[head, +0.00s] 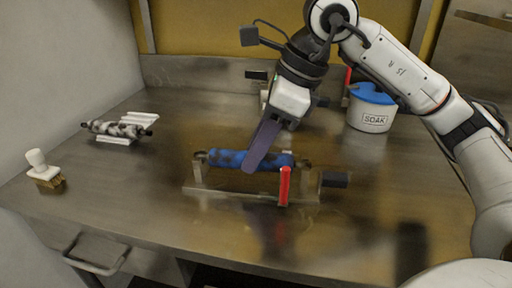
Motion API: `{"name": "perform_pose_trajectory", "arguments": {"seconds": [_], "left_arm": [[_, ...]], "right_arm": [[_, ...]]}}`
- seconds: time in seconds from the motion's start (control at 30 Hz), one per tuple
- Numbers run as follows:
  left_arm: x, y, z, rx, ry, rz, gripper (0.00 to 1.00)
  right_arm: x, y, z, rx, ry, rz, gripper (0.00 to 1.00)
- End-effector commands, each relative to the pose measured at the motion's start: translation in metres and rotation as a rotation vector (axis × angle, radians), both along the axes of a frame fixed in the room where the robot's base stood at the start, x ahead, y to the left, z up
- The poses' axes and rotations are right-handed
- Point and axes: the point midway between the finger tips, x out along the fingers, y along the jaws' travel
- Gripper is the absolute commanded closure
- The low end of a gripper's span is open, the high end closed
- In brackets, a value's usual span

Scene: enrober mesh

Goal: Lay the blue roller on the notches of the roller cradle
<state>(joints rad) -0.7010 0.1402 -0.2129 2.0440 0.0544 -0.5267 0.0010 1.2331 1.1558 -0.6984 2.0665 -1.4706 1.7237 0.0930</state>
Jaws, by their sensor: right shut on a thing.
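The blue roller (229,159), with dark smears, lies level across a metal stand (204,190) with upright end posts in the middle of the bench. My right gripper (254,162) reaches down from above, its long purple-grey finger crossing the roller right of its middle. It is shut on the roller and hides part of it. I cannot tell whether the roller's ends touch the posts. Two white ridged strips (139,118) at the left look like the roller cradle. A grey, dark-spotted roller (112,129) lies across them. My left gripper is out of view.
A red lever (284,186) stands upright at the stand's right front, beside a dark block (335,179). A white SOAK tub (371,119) with a blue lid stands back right. A white-handled brush (45,175) stands far left. Bench between cradle and stand is clear.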

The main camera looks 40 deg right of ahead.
Motion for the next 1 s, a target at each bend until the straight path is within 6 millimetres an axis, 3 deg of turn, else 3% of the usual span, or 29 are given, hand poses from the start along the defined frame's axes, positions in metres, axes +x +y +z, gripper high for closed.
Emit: {"name": "perform_pose_trajectory", "arguments": {"seconds": [0.47, 0.5, 0.6, 1.0], "left_arm": [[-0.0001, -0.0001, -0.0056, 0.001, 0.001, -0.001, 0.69], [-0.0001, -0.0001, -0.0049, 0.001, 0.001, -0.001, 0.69], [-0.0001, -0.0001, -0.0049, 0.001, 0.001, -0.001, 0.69], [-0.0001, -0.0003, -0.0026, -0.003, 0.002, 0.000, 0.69]], "right_arm": [[0.0002, 0.0000, -0.0058, 0.001, -0.002, 0.000, 1.00], [0.0002, 0.0000, -0.0051, 0.001, -0.002, 0.000, 0.66], [0.0001, -0.0001, -0.0051, 0.000, -0.001, 0.000, 0.51], [-0.0001, -0.0001, -0.0042, -0.001, 0.001, 0.000, 0.51]]}}
